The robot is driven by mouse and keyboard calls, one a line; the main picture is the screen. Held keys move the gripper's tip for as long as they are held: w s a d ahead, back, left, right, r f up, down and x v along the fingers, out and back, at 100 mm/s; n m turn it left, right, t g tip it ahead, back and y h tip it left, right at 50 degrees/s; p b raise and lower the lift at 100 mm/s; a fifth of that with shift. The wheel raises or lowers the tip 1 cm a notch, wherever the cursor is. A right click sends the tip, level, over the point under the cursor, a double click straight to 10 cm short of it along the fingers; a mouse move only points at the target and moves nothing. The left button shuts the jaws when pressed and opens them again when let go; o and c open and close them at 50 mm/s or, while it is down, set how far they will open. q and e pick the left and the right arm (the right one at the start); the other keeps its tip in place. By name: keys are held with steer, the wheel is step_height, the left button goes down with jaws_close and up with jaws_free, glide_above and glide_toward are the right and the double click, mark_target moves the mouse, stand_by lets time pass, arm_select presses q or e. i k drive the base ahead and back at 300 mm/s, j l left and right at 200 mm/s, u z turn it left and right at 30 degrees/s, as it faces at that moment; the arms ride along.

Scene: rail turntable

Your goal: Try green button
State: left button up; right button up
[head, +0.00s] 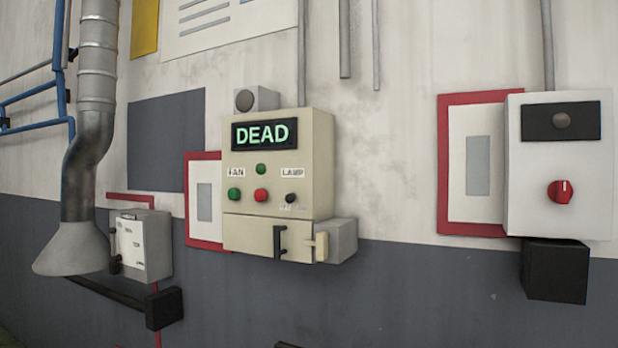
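A beige control box (320,165) is on the wall near the middle of the head view. Its display (264,134) reads "DEAD" in green letters. A green button (234,194) is at the left of its lower row, under the label "FAN". A red button (261,195) is right of the lower green one, and a black knob or switch (290,198) is under "LAMP". Neither of my grippers is in view.
A lower panel with a black handle (279,242) is under the buttons. A white box (560,165) with a red knob (561,192) is at the right. A metal duct (97,75) and a small grey box (150,245) are at the left.

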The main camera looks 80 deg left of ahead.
mark_target(234, 193)
steer(key=u, duration=0.5)
steer(key=j+u, duration=0.1)
steer(key=u, duration=1.4)
steer(key=i+u, duration=0.1)
steer(key=u, duration=0.35)
steer(key=i+u, duration=0.15)
steer(key=k+j, duration=0.05)
